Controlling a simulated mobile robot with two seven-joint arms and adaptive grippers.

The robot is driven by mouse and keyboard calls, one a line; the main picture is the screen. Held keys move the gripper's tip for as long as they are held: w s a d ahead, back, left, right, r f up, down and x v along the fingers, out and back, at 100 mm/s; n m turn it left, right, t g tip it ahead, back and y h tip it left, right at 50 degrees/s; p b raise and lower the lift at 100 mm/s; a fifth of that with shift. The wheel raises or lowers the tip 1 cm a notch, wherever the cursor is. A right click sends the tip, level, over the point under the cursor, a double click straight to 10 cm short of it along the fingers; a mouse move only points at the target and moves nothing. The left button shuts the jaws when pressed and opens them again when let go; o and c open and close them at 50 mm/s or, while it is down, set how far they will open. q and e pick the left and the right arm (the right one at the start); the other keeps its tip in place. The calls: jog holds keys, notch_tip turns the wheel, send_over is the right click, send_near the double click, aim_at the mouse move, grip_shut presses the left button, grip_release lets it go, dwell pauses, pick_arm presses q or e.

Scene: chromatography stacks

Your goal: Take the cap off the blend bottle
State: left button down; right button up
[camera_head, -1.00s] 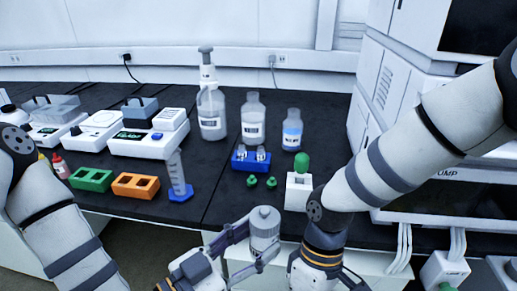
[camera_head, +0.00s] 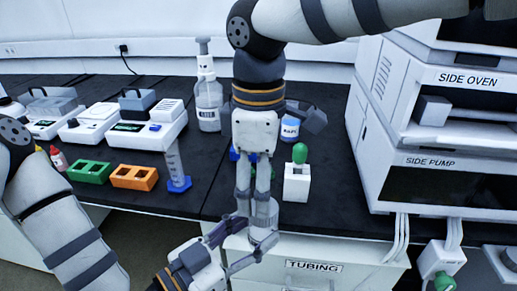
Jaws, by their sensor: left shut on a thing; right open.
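The blend bottle (camera_head: 263,214), a grey bottle whose label I cannot read, is held upright in front of the bench edge. My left gripper (camera_head: 252,240) is shut on its body from the lower left. My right gripper (camera_head: 257,196) comes down from above, pointing down, its open fingers at the top of the bottle. The cap is mostly hidden by these fingers, and I cannot tell whether they touch it.
A green-topped item in a white block (camera_head: 297,184) stands just right of my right gripper. A blue-based cylinder (camera_head: 178,170), orange rack (camera_head: 134,177) and wash bottle (camera_head: 208,105) stand left. A blue-label bottle (camera_head: 290,130) is partly hidden behind. The side pump (camera_head: 450,185) is at right.

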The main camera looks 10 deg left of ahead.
jog(key=shift+f, duration=1.75)
jog(key=c, duration=1.4)
jog(key=shift+r, duration=0.1)
jog(key=shift+r, duration=1.05)
